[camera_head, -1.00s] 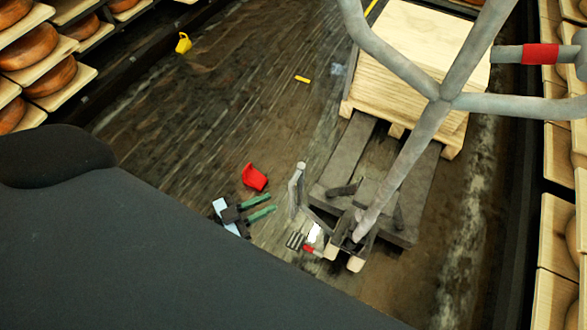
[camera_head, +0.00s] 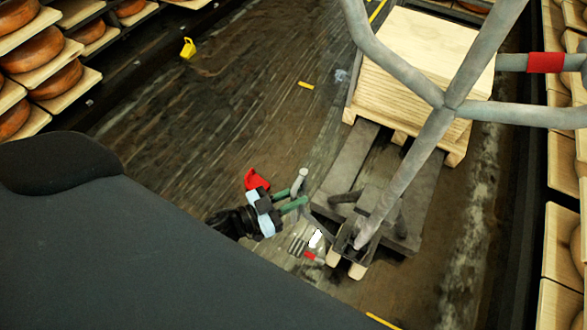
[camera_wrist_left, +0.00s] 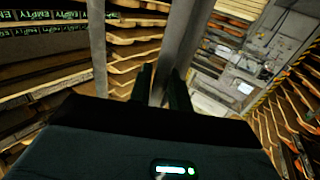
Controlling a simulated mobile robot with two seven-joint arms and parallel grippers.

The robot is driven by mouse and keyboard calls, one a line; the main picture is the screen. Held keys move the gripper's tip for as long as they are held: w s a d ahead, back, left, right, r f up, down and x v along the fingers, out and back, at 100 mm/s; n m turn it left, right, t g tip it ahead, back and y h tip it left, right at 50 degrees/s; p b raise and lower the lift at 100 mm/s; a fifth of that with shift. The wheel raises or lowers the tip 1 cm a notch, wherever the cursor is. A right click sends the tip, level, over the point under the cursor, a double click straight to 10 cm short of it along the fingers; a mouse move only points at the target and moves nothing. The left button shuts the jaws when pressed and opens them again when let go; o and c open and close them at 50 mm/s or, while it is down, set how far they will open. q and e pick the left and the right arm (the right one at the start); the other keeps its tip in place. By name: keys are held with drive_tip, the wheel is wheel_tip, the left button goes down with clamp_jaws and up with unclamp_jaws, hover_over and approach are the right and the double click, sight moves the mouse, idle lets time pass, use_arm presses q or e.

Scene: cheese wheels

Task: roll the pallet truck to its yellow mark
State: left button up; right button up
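The pallet truck (camera_head: 345,172) stands on the dark floor right of centre, its grey tube handle (camera_head: 432,135) rising towards me. A pale wooden pallet load (camera_head: 425,60) sits on it. My left gripper (camera_head: 302,195), with green fingers, is beside the truck's near left side, next to a short grey lever with a pale end (camera_head: 303,173). Its fingers are apart. In the left wrist view a grey post (camera_wrist_left: 176,45) shows between the dark fingers (camera_wrist_left: 163,88); I cannot tell whether they touch it. Yellow floor strips show at upper middle (camera_head: 306,85), top (camera_head: 377,11) and bottom (camera_head: 381,321). My right gripper is not visible.
Shelves with cheese wheels (camera_head: 35,48) line the left, and wooden shelf boards (camera_head: 561,240) line the right. A red object (camera_head: 256,179) lies by my left gripper. A small yellow bucket (camera_head: 188,48) stands near the left shelves. Floor left of the truck is mostly clear.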

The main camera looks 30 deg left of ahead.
use_arm(q)
clamp_jaws()
drive_tip(key=shift+s, duration=0.1)
drive_tip(key=s+p, duration=0.3)
drive_tip(key=s, duration=1.4)
drive_tip(key=shift+s+d+p, duration=0.2)
drive_tip(key=shift+s+p, duration=0.15)
unclamp_jaws()
